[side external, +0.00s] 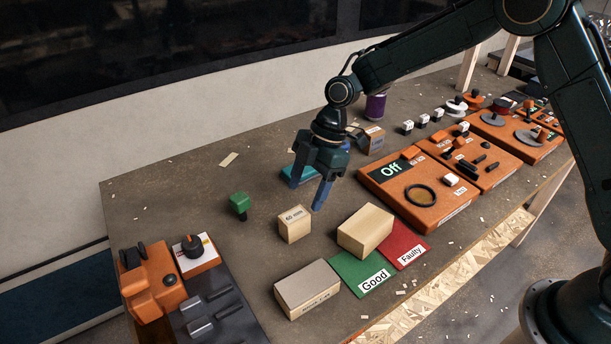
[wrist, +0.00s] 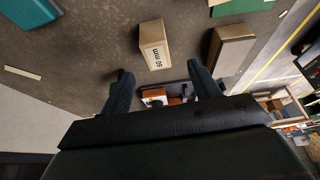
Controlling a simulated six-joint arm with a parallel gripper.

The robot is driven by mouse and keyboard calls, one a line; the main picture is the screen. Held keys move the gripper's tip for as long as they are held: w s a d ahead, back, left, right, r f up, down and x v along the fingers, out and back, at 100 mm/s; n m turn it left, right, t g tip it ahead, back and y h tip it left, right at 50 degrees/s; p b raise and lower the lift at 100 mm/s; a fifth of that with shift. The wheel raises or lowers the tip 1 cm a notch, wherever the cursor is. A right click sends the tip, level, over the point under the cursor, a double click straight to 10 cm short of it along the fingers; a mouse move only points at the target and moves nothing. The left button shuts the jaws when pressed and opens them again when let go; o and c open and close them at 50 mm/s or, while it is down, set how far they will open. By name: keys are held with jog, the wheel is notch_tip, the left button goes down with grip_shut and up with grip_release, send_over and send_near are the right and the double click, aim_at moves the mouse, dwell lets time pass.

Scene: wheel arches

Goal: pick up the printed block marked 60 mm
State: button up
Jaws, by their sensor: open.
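The printed block marked 60 mm (side external: 294,225) is a small light wooden block on the table, left of the larger plain wooden block. It also shows in the wrist view (wrist: 154,44), upper middle, with its label readable and lying ahead of the fingers. My gripper (side external: 307,193) is open and empty, above the table and a little behind and right of the block in the side view. Its two fingers also show in the wrist view (wrist: 160,82), apart, with nothing between them. The gripper does not touch the block.
A larger wooden block (side external: 365,230) stands by the green Good card (side external: 361,275) and red Faulty card (side external: 409,247). Another labelled block (side external: 307,290) is in front. A green knob (side external: 239,203) stands left. An orange Off panel (side external: 415,193) lies right. A teal object (side external: 297,172) lies behind my gripper.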

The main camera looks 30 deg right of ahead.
aim_at(295, 215)
jog(key=shift+x, duration=2.2)
jog(key=shift+f, duration=0.15)
jog(key=shift+x, duration=2.5)
jog(key=shift+w, duration=0.25)
jog(key=c, duration=1.1)
